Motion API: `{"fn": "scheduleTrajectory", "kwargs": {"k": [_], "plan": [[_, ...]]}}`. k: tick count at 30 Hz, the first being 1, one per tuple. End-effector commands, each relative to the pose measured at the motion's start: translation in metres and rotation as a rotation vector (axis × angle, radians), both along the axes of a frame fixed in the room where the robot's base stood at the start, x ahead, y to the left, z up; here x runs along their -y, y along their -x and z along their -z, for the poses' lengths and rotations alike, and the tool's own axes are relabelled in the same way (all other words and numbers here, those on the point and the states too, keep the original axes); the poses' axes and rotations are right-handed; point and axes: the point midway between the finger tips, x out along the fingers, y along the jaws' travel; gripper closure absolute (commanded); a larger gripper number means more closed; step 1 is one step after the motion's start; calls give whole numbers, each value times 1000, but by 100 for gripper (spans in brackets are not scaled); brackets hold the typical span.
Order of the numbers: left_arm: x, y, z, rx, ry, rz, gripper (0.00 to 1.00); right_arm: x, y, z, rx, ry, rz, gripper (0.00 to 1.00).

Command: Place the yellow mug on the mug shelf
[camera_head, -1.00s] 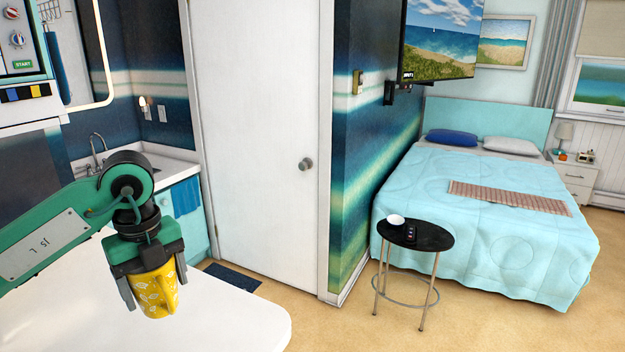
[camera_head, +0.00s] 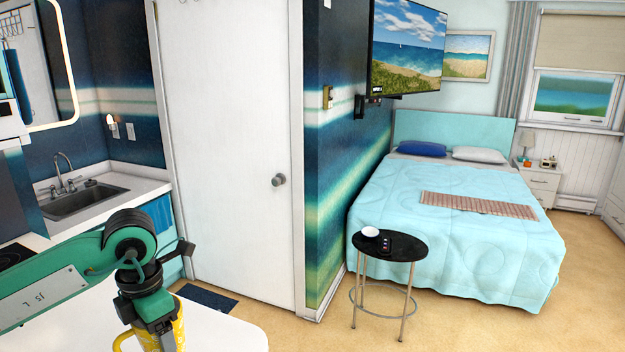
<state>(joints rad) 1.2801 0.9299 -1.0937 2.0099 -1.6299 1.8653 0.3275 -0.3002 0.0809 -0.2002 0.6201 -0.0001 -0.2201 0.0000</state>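The yellow mug (camera_head: 179,334) with a white pattern shows at the bottom of the head view, partly hidden behind my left gripper (camera_head: 165,343). The gripper points down with its fingers at the mug, and the mug appears held in it. The mug's handle shows on its left side. The mug's lower part is cut off by the picture edge. No mug shelf can be made out in this view. My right gripper is not in view.
A white counter (camera_head: 228,335) lies below the mug. A sink (camera_head: 85,200) is at the left. A white door (camera_head: 228,130) stands ahead. A round black side table (camera_head: 398,249) with a white bowl (camera_head: 371,232) stands before the bed (camera_head: 470,235). Bare floor lies around the table.

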Motion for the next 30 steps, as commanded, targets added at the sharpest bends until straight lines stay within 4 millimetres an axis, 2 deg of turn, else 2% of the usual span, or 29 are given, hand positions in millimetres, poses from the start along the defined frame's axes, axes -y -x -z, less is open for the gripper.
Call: {"fn": "scheduleTrajectory", "kwargs": {"k": [30], "plan": [[40, 4, 64, -5, 2, 1709, 58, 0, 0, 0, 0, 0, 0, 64]]}}
